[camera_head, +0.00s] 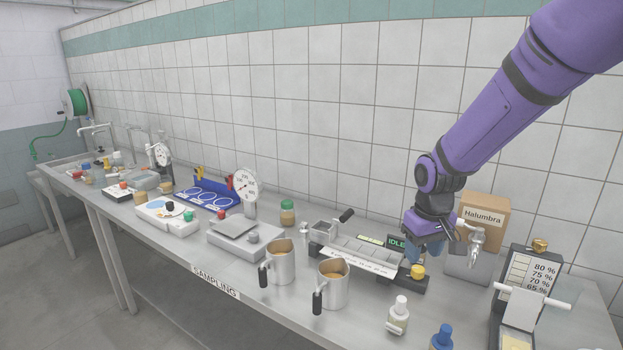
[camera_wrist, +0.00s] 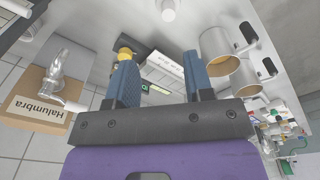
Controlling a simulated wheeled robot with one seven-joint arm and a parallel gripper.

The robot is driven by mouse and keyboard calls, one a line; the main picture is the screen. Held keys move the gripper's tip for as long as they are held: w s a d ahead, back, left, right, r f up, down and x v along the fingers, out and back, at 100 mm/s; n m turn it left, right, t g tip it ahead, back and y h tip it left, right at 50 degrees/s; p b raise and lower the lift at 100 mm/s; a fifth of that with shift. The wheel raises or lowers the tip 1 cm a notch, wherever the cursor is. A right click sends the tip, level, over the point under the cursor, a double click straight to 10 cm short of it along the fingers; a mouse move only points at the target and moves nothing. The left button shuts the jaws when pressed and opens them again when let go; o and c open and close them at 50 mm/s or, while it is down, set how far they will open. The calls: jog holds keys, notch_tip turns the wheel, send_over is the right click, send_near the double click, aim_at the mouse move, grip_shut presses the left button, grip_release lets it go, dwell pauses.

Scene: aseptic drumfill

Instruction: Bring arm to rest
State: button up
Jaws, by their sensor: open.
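My purple arm comes in from the upper right in the head view. My gripper (camera_head: 428,246) hangs at its end above the right part of the bench, just left of the Halumbra box. In the wrist view my gripper (camera_wrist: 162,85) shows two blue fingers spread apart, with nothing between them. Behind the fingers is the white-topped tray device (camera_wrist: 165,68) with a yellow knob (camera_wrist: 125,54). In the head view this device (camera_head: 352,262) lies below and left of my gripper, its display reading IDLE and partly hidden. I cannot tell the exact gap between fingers and device.
The Halumbra box (camera_head: 484,216) with a metal tap (camera_head: 475,240) stands close to the right of my gripper. Two metal jugs (camera_head: 281,262) (camera_head: 333,286), a white bottle (camera_head: 398,315) and a percent-marked stand (camera_head: 527,285) stand nearby. The tiled wall (camera_head: 330,110) is behind.

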jog(key=s+d+r+m+t, duration=0.2)
jog(key=s+d+r, duration=0.1)
jog(key=s+r, duration=1)
jog(key=s+d+r+m+t, duration=0.1)
jog(key=s+r, duration=0.4)
jog(key=s, duration=0.7)
jog(key=shift+s+d+r+t, duration=0.2)
jog(key=shift+d+t, duration=0.45)
jog(key=shift+t, duration=0.05)
